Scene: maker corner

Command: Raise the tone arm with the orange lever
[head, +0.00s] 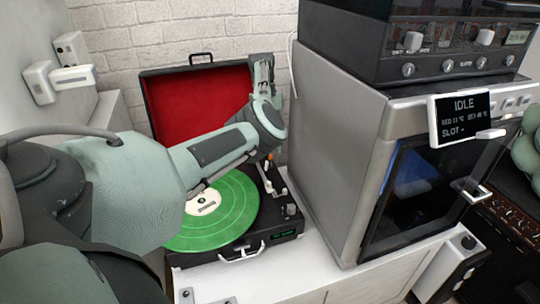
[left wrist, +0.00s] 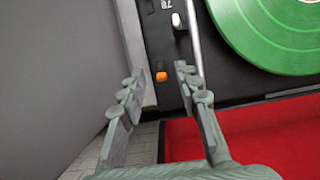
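The record player (head: 245,250) is an open black case with a red-lined lid (head: 215,100) and a green record (head: 222,215). The orange lever (left wrist: 161,76) is a small orange tip beside the tone arm (left wrist: 193,40). A bit of orange also shows beyond my wrist in the head view. In the left wrist view my left gripper (left wrist: 159,72) is open and empty, its fingertips on either side of the orange lever with gaps visible. Its height above the lever is hard to tell. My right gripper is out of view.
A grey-sided oven-like machine (head: 335,140) with a display reading IDLE (head: 463,118) stands close to the player's right. The raised lid stands behind. The white bench (head: 300,265) is clear in front of the player.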

